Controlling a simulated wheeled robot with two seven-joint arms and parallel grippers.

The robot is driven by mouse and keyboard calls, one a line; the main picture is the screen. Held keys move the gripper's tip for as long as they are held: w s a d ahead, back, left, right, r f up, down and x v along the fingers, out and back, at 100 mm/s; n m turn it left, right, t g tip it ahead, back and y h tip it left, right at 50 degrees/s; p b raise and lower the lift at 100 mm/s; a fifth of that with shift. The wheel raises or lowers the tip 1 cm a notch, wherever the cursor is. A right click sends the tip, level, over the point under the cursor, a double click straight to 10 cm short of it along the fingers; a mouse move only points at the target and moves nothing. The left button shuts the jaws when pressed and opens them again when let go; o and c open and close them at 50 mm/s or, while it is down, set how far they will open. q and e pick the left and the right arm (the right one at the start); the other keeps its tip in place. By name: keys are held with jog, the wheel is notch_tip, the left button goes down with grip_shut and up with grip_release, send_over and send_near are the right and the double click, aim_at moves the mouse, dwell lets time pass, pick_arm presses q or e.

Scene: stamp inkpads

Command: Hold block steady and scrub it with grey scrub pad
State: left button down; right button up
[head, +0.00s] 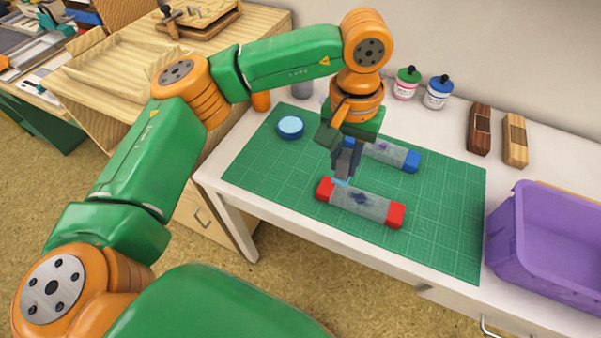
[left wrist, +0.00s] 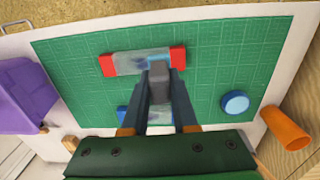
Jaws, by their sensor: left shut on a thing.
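A clear block with red ends (head: 360,204) lies flat on the green cutting mat (head: 440,215), with a dark blotch on its middle. It also shows in the left wrist view (left wrist: 128,63). A similar block with blue ends (head: 388,153) lies behind it, partly hidden by my gripper. My left gripper (head: 344,175) points down at the near block's left half. In the left wrist view its fingers (left wrist: 158,90) are shut on a grey piece (left wrist: 158,72), likely the scrub pad, overlapping the red-ended block's edge. I cannot tell whether they touch. My right gripper is out of view.
A round blue tin (head: 290,126) sits on the mat's left. Pink (head: 406,85) and blue (head: 437,94) bottles and two wooden brushes (head: 480,130) stand behind. A purple bin (head: 545,245) is at the right. An orange cup (left wrist: 286,128) is off the mat.

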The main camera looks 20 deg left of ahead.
pick_arm(q)
jog(key=w+d, duration=0.3)
jog(key=d, duration=0.4)
jog(key=shift+s+d+f, duration=0.1)
jog(key=shift+d+f, duration=0.1)
jog(key=shift+f, duration=0.9)
jog(key=shift+s+d+f, duration=0.1)
jog(key=shift+d+f, duration=0.05)
jog(key=shift+f, duration=0.9)
jog(key=shift+a, duration=0.1)
